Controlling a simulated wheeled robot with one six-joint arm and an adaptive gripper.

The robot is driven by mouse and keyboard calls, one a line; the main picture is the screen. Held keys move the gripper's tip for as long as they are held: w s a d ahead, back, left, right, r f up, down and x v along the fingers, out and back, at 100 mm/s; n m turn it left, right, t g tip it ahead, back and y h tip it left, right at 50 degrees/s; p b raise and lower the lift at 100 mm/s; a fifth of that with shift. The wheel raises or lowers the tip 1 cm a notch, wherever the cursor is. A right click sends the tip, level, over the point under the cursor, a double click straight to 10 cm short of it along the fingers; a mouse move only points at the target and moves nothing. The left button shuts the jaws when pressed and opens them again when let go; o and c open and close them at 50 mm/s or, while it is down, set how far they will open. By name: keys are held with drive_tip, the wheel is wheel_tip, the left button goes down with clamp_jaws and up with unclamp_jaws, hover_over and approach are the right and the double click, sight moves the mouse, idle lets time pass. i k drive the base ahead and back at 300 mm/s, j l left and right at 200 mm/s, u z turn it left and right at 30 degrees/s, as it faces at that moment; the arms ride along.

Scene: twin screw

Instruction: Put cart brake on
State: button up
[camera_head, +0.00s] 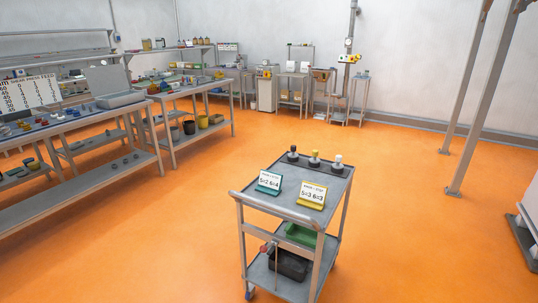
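A grey two-shelf cart (235,197) stands on the orange floor in the lower middle of the head view. A small red part (263,248) shows low on its left side, beside a thin upright rod; I cannot tell whether it is the brake or how it is set. A blue part (249,295) shows at the foot of the near left leg, cut close by the picture's bottom edge. The other cart feet are hidden or out of the picture. My gripper is not in view.
The cart carries a teal sign (268,183), a yellow sign (312,195) and three knobbed pieces (314,160). A green bin (301,235) and dark bin (288,264) sit below. Workbenches (90,185) line the left; grey posts (480,105) stand right. Floor around the cart is clear.

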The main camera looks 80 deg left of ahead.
sight(263, 248)
drive_tip(key=u, duration=1.85)
